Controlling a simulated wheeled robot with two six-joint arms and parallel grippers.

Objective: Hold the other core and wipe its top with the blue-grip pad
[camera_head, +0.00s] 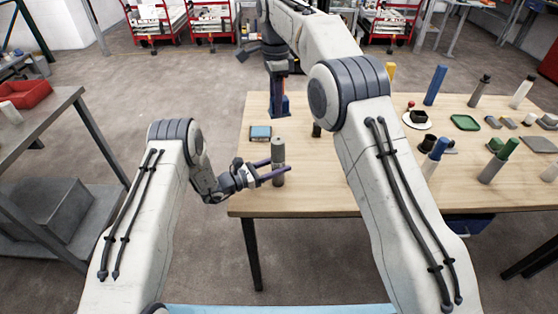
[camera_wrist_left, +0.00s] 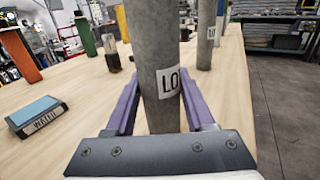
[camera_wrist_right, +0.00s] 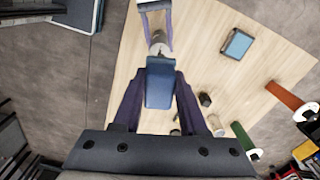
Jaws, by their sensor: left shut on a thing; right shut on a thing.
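My left gripper (camera_head: 275,170) is shut around the side of a grey cylindrical core (camera_head: 278,152) near the table's left end. In the left wrist view the core (camera_wrist_left: 155,50) stands upright between purple fingers, with a white label reading "LO". Whether its base touches the table is hidden. My right gripper (camera_head: 280,92) points down, shut on the blue-grip pad (camera_head: 284,105). In the right wrist view the blue grip (camera_wrist_right: 160,85) sits between the fingers, with the core's top (camera_wrist_right: 158,46) just beyond it. In the head view a gap shows between pad and core top.
A small blue box (camera_head: 260,133) lies on the wooden table (camera_head: 310,195) left of the core. Other cylinders, including a blue one (camera_head: 435,86), a grey one (camera_head: 480,91) and a green-topped one (camera_head: 499,161), stand to the right. Table around the held core is mostly clear.

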